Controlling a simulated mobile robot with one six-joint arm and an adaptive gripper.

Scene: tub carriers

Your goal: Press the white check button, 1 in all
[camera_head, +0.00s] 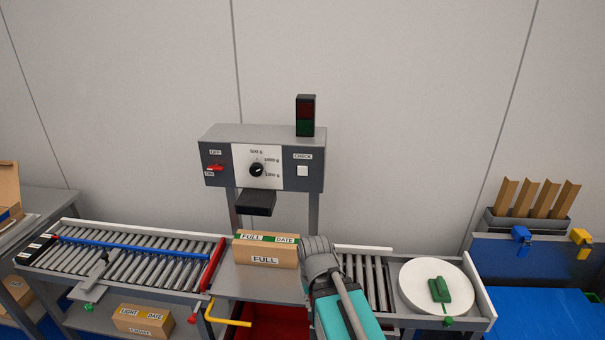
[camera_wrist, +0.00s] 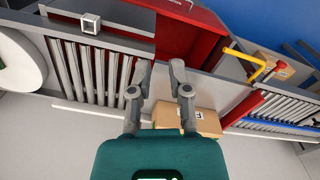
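My gripper (camera_head: 318,247) is lower, at the roller line, just right of a cardboard box (camera_head: 266,251) labelled FULL and DATE. In the wrist view my gripper's two fingers (camera_wrist: 160,66) stand apart with nothing between them. The box (camera_wrist: 203,120) shows beside and behind one finger; I cannot tell whether they touch.
The control box (camera_head: 226,150) also carries a red switch (camera_head: 215,168), a black dial (camera_head: 256,169) and a signal light (camera_head: 305,116) on top. A left roller conveyor (camera_head: 130,262), a yellow handle (camera_head: 228,319) and a white round plate (camera_head: 412,283) flank the arm. The wall is clear.

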